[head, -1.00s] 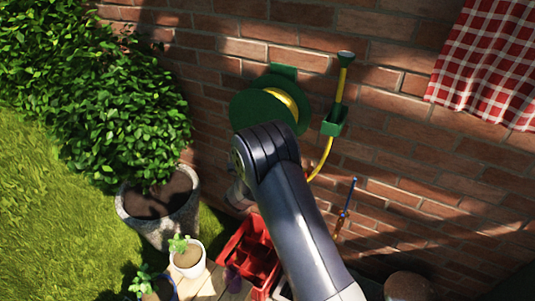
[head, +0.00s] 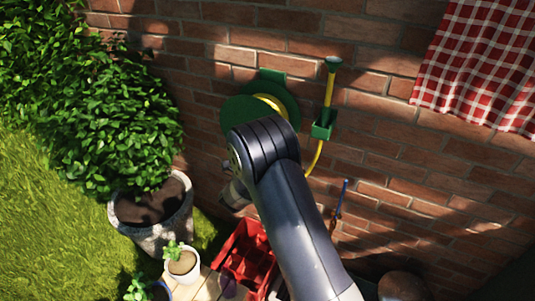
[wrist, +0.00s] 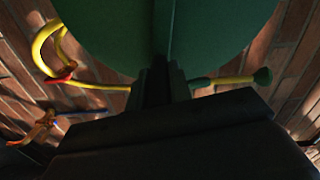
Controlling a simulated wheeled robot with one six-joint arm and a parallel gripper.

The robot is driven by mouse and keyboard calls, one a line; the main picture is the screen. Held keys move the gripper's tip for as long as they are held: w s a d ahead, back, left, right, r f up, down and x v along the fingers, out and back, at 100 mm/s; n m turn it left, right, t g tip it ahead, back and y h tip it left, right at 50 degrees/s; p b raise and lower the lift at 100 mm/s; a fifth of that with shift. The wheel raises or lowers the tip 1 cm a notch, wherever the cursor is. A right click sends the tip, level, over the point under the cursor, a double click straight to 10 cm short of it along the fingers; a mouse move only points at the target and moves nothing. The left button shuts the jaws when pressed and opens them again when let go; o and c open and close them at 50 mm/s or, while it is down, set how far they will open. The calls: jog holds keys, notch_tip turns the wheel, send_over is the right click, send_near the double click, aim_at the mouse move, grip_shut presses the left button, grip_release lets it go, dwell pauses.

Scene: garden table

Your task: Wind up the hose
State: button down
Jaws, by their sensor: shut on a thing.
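The green hose reel (head: 236,109) is on the brick wall, partly hidden by my arm, with some yellow hose (head: 268,101) wound on it. More yellow hose (head: 317,157) hangs below a green holder (head: 322,128), in which a yellow wand (head: 329,88) stands upright. In the wrist view, the reel's green disc (wrist: 105,28) fills the top. My gripper (wrist: 158,88) is shut right against the disc; what it grips is dark and mostly hidden, probably the reel's handle. Yellow hose (wrist: 43,48) curves at the left, with a red piece (wrist: 62,75) near it.
A red crate (head: 247,252), a white potted plant (head: 183,264) and another small plant (head: 140,288) stand below. A large stone planter (head: 153,222) is at the left. A red checked cloth (head: 480,65) hangs at the upper right. A blue-handled tool (head: 342,195) is against the wall.

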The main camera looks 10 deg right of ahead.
jog(key=shift+w+r, duration=0.1)
jog(key=shift+r, duration=0.05)
jog(key=c, duration=1.3)
grip_release()
jog(key=shift+a, duration=0.1)
jog(key=b+v, duration=0.2)
jog(key=v, duration=0.8)
jog(key=shift+s+a, duration=0.2)
jog(key=shift+s, duration=0.2)
jog(key=p+x, duration=0.2)
jog(key=x, duration=0.9)
jog(key=shift+a+f, duration=0.1)
jog(key=shift+f, duration=0.25)
